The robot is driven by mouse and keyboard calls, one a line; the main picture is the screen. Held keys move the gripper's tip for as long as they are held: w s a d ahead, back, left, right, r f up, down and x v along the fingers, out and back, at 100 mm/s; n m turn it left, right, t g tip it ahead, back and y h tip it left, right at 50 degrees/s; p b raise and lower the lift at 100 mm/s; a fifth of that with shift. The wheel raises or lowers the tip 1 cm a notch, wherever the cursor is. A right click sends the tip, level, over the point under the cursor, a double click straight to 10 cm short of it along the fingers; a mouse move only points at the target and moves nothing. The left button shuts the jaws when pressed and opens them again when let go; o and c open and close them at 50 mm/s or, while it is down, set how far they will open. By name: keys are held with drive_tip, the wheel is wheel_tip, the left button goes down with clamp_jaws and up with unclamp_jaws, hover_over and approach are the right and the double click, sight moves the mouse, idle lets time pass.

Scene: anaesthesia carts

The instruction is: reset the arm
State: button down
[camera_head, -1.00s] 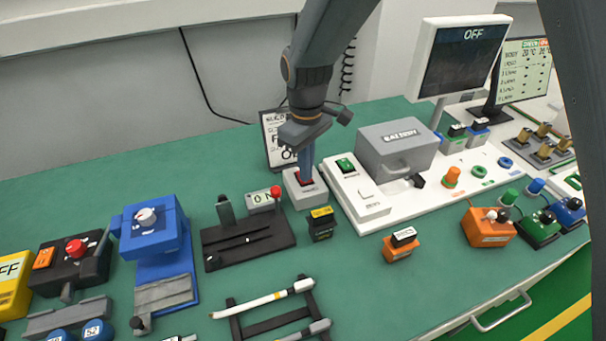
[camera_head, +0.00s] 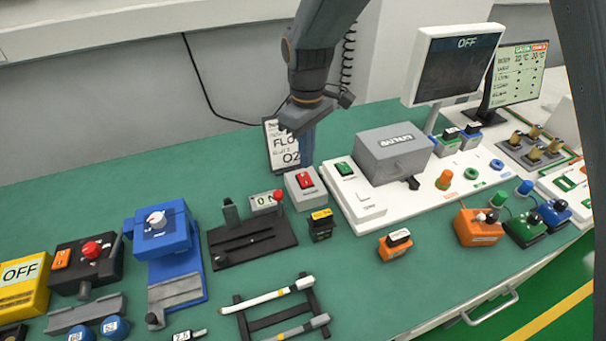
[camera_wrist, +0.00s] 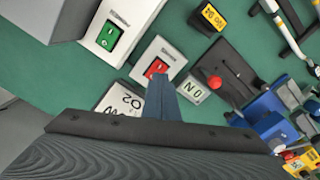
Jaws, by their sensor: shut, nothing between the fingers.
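My gripper (camera_head: 305,150) hangs over the back of the green bench, shut and empty, in front of a white sign reading FLO and O2 (camera_head: 280,147). In the head view it is behind and above a small grey box with a red rocker switch (camera_head: 305,181), apart from it. In the wrist view my shut fingers (camera_wrist: 160,100) point toward the red switch (camera_wrist: 157,68), with the green switch (camera_wrist: 108,36) to the left of it.
A grey BATTERY box (camera_head: 392,150) sits on a white panel to the right, below an OFF monitor (camera_head: 455,65). A black lever unit (camera_head: 250,243) and a blue device (camera_head: 162,232) stand to the left. A black rack (camera_head: 275,315) lies in front. The back left bench is clear.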

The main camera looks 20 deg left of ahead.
drive_tip(key=shift+r, duration=0.5)
drive_tip(key=s+d+m+t+b, duration=0.2)
drive_tip(key=d+m, duration=0.8)
drive_tip(key=d, duration=1.9)
drive_tip(key=s+d+f+m+b, duration=0.1)
drive_tip(key=s+d+m, duration=0.3)
drive_tip(key=d, duration=0.5)
drive_tip(key=shift+s+f+g+b, duration=0.3)
drive_tip(key=shift+s+b, duration=0.25)
drive_tip(key=shift+s, duration=0.6)
